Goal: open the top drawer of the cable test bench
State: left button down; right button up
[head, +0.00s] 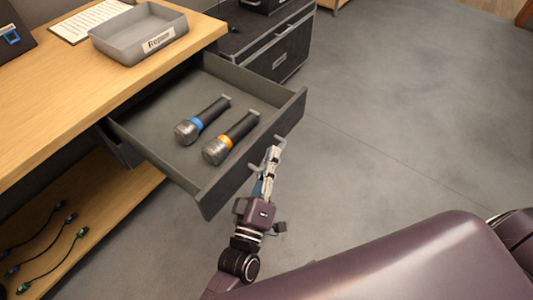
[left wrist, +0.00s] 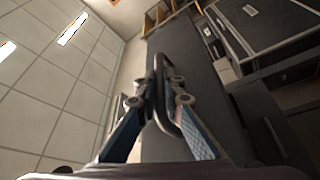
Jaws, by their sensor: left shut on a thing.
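The top drawer (head: 208,175) of the cable test bench (head: 60,105) is pulled well out from under the wooden top. Two microphones lie inside it, one with a blue ring (head: 202,120) and one with an orange ring (head: 231,138). My left gripper (head: 270,161) is at the drawer's front, shut on the handle (head: 281,139). In the left wrist view the dark handle bar (left wrist: 161,112) runs between the fingers of the left gripper (left wrist: 166,84). The fingers hide part of the handle in the head view. My right gripper is not in view.
A grey tray (head: 135,42) with a label stands on the bench top. Several cables (head: 42,240) lie on the lower shelf. A dark cabinet (head: 275,50) stands behind the drawer. The grey floor (head: 400,110) to the right is clear.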

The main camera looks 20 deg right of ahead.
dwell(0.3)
pick_arm(q)
jog(key=c, duration=2.3)
grip_release()
jog(key=shift+s, duration=0.1)
jog(key=v, duration=1.2)
